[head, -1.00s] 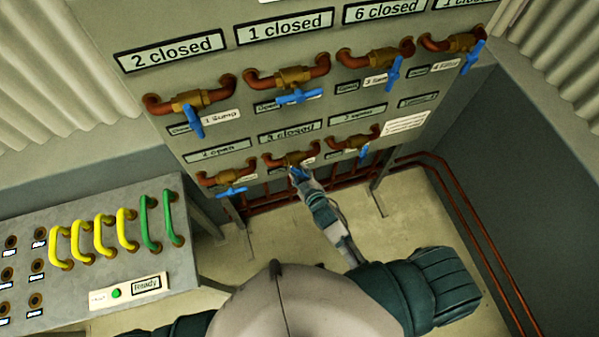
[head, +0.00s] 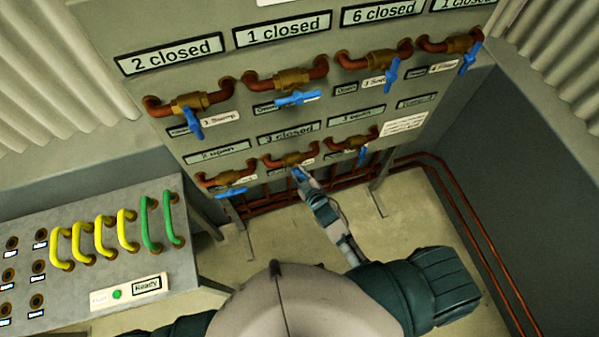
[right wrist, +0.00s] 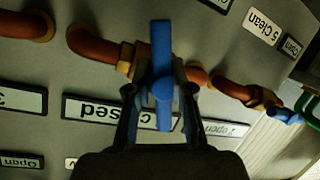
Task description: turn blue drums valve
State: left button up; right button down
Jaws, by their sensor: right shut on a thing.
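A panel (head: 225,130) bears two rows of brass valves with blue handles on copper pipes. My right gripper (head: 299,174) is at the middle lower valve (head: 290,160), under a display reading "3 closed" (head: 289,134). In the right wrist view, the two fingers (right wrist: 157,112) are shut around that valve's blue handle (right wrist: 161,50), which stands upright in that picture. In the head view, the gripper mostly hides this handle. I cannot read a "drums" label on any valve. My left gripper is out of view.
Neighbouring lower valves have blue handles at left (head: 231,193) and right (head: 363,155). A grey console (head: 110,275) with yellow and green looped handles and a "Ready" display stands at lower left. Copper pipes (head: 465,225) run along the right wall. The floor (head: 410,215) below the panel is clear.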

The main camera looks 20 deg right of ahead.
jog(key=shift+s+f+m+y+p, duration=0.2)
jog(key=shift+m+y+p, duration=0.25)
jog(key=shift+m, duration=0.25)
jog(key=shift+a+m+y+p, duration=0.1)
jog(key=shift+m+y+p, duration=0.2)
jog(key=shift+m+y, duration=0.45)
jog(key=shift+f+m, duration=0.1)
jog(key=shift+m, duration=0.25)
jog(key=c, duration=1.1)
grip_release()
jog(key=shift+r, duration=0.2)
jog(key=v, duration=1.1)
jog(key=shift+s+f, duration=0.1)
jog(key=shift+s, duration=0.4)
